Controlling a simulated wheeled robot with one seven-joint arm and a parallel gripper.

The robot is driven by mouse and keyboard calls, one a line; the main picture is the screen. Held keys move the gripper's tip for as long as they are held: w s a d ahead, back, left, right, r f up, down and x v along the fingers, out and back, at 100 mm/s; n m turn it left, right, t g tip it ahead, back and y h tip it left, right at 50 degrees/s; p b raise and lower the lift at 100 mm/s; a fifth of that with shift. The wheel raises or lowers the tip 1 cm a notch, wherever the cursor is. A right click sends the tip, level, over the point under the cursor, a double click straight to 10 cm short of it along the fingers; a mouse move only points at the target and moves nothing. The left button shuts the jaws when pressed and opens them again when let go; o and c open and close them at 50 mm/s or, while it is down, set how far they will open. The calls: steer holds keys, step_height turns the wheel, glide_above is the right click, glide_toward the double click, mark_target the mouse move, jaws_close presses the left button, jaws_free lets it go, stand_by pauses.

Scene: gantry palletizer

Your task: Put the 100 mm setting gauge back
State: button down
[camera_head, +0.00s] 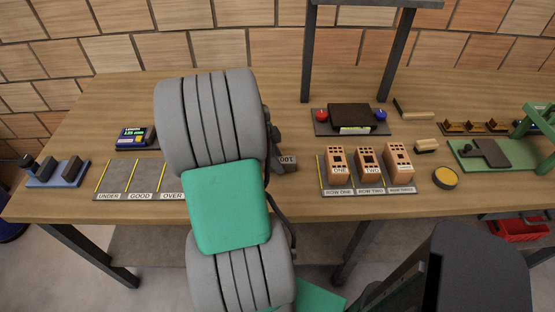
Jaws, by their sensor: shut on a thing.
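The 100 mm setting gauge (287,161) is a small grey block with "100" on its face, right of my arm near the middle of the table. My gripper (278,156) is shut on it; only its dark edge shows, since my grey arm hides most of it. I cannot tell whether the gauge touches the tabletop. A blue base (60,181) with dark upright blocks stands at the far left, well away from my gripper.
A display unit (134,136) stands behind the UNDER, GOOD and OVER board (114,189), partly hidden by my arm. Orange bricks (367,163) stand on the row board (375,193) to the right. Behind them is a dark frame (389,72). A yellow-topped tin (445,178) sits further right.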

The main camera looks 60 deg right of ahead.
steer(key=shift+f, duration=0.1)
steer(key=c, duration=1.1)
jaws_free()
steer(key=v, duration=1.2)
steer(key=w+a+r+n+t+h, duration=0.1)
steer(key=w+a+n+t, duration=0.1)
steer(key=w+a+n, duration=0.5)
steer(key=w+a+n+t+y, duration=0.1)
steer(key=a+n, duration=0.7)
steer(key=a, duration=0.1)
steer(key=w+a+f+n+t+y, duration=0.1)
steer(key=w+a+n+t, duration=0.1)
steer(key=a+n, duration=0.6)
steer(key=w+a+f+n+t+y+p, duration=0.1)
steer(key=a+n+t, duration=0.1)
steer(key=a+n, duration=0.5)
steer(key=shift+w+a+n, duration=0.15)
steer(key=shift+a+n, duration=0.05)
steer(key=shift+a, duration=1)
steer(key=shift+w+a+n, duration=0.1)
steer(key=shift+a+n, duration=0.1)
steer(key=shift+a, duration=1.05)
